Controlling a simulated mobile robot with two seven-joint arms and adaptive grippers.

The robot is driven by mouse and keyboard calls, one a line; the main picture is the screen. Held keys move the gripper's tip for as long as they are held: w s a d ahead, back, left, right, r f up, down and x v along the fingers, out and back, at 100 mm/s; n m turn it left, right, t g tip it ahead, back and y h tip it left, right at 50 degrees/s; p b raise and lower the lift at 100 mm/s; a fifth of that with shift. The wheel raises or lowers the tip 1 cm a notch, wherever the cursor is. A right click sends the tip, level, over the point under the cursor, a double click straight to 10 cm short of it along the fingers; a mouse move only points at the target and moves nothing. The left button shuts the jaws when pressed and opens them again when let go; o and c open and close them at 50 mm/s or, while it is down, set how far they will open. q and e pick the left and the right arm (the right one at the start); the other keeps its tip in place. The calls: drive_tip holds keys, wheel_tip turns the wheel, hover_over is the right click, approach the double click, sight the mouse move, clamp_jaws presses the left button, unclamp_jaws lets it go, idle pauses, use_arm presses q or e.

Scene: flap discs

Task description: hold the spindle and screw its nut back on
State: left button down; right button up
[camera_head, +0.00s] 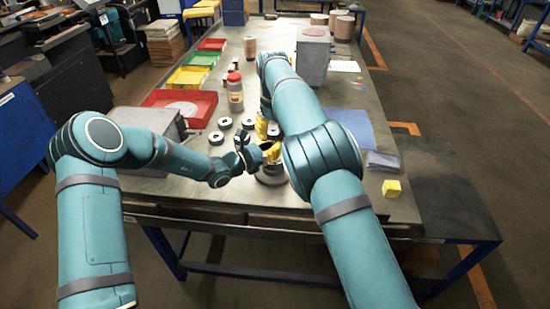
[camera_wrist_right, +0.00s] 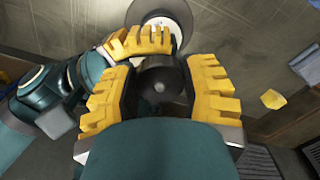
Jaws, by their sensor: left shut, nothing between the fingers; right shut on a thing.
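The spindle's grey round base (camera_head: 272,177) stands near the table's front edge. Its flange (camera_wrist_right: 165,14) shows at the top of the right wrist view. My right gripper (camera_head: 262,128) is shut on a dark round piece, which looks like the nut (camera_wrist_right: 160,82), with one yellow finger on each side. My left gripper (camera_head: 270,152) reaches in from the left, just above the base. Its yellow fingers (camera_wrist_right: 140,42) are shut and empty beside the dark piece. The grippers hide much of the spindle; I cannot tell whether the nut is on the thread.
Several black-rimmed discs (camera_head: 225,123) lie left of the spindle. A red-capped jar (camera_head: 235,92), red tray (camera_head: 181,107) and grey metal box (camera_head: 148,123) stand further left. A yellow cube (camera_head: 391,188) and blue mat (camera_head: 346,127) lie right. The front table edge is close.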

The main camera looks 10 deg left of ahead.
drive_tip(key=shift+w+d+m, duration=0.25)
drive_tip(key=shift+d+m, duration=0.2)
drive_tip(key=shift+m, duration=0.55)
drive_tip(key=o, duration=1.2)
drive_tip(key=shift+a, duration=0.2)
wheel_tip(320, 180, up, 4)
drive_tip(key=shift+s+r, duration=0.1)
drive_tip(key=shift+r, duration=0.15)
drive_tip(key=shift+a, duration=0.1)
